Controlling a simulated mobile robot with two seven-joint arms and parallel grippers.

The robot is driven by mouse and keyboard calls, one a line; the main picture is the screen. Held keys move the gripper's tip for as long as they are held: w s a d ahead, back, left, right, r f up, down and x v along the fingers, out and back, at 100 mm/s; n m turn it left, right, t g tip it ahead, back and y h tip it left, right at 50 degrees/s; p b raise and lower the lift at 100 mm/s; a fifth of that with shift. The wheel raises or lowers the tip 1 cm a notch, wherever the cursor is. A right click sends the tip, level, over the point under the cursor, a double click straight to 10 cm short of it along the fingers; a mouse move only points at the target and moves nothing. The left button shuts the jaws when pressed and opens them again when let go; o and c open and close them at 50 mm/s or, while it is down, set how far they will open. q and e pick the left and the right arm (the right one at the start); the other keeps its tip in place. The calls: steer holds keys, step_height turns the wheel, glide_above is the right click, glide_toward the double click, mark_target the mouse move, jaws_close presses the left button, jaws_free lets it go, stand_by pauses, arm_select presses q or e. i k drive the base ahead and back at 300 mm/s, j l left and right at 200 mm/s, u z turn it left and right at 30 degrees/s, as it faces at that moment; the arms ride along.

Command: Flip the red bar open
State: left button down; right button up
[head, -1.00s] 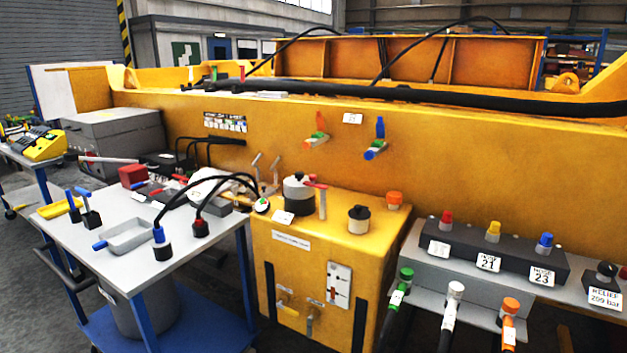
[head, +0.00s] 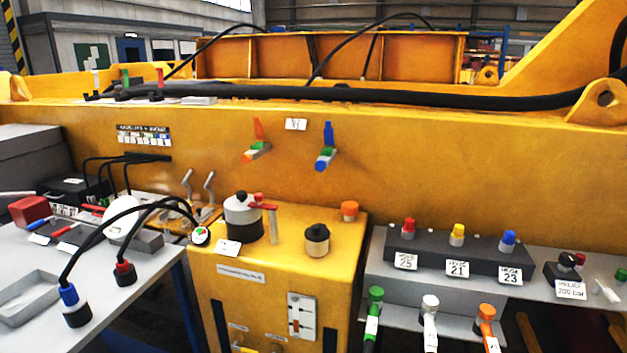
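A short red bar (head: 263,207) lies roughly level at the top right of a white and black cylinder (head: 242,218), on top of the yellow cabinet (head: 255,290). A pale upright post (head: 273,228) stands just under its right end. An orange-red handle (head: 259,130) with a green and white fitting sticks out of the yellow wall above. A blue handle (head: 327,135) is to its right. Neither of my grippers shows in the head view.
A grey table (head: 120,305) with a tray (head: 28,298) and black hoses stands at the left. A grey shelf (head: 590,290) at the right carries a dark block (head: 430,248) with red, yellow and blue caps. A black knob (head: 317,236) and an orange cap (head: 349,208) share the cabinet top.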

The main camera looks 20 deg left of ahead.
mark_target(259, 197)
steer(key=i+j, duration=0.15)
steer(key=j, duration=0.25)
steer(key=i+j+z, duration=0.15)
steer(key=j, duration=0.25)
steer(key=i+j, duration=0.1)
steer(key=j, duration=0.3)
steer(key=i+j+z, duration=0.15)
steer(key=j, duration=0.25)
steer(key=i+j, duration=0.1)
steer(key=j, duration=0.35)
